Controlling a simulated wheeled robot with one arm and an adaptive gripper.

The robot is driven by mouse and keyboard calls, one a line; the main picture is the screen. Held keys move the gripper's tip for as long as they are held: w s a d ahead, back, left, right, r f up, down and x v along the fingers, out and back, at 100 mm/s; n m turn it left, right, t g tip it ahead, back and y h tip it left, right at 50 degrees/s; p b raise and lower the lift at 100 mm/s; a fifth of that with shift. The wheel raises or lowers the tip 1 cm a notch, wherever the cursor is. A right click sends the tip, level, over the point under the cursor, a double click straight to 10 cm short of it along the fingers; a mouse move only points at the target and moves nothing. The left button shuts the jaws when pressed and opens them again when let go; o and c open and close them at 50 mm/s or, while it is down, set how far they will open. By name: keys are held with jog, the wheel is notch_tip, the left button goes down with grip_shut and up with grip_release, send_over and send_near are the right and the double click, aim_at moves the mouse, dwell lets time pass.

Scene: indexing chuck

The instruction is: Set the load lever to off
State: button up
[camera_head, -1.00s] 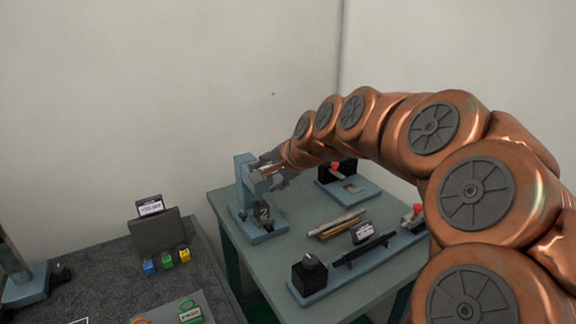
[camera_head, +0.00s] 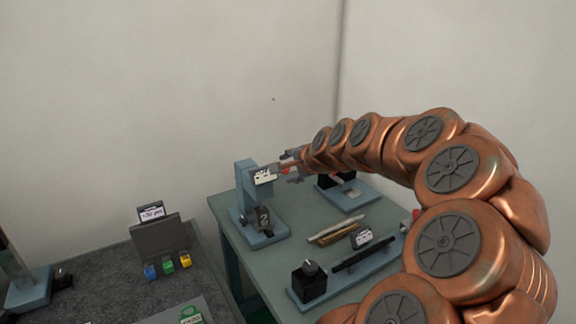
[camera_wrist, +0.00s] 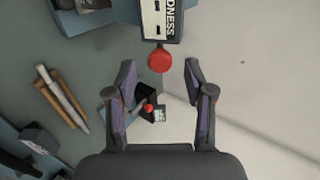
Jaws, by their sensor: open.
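A blue hardness-tester stand (camera_head: 245,190) stands at the far left of the green table, with a white label on its head. In the wrist view its labelled head (camera_wrist: 161,18) shows at the top, the label ending in "DNESS". A red ball knob (camera_wrist: 160,60) sits just below that head, perhaps the load lever's end; its shaft is hidden. My gripper (camera_wrist: 159,80) is open, the red knob between and slightly beyond its fingertips, with no contact visible. In the head view my gripper (camera_head: 288,166) is right of the tester head.
A black box with a red knob (camera_wrist: 148,107) stands on a blue plate (camera_head: 350,196) behind. Rods (camera_head: 336,230) lie mid-table. A fixture with a black dial box (camera_head: 309,280) is at the front. A grey bench (camera_head: 100,290) stands left.

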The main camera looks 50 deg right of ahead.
jog(key=shift+x, duration=0.8)
jog(key=shift+c, duration=0.4)
grip_shut()
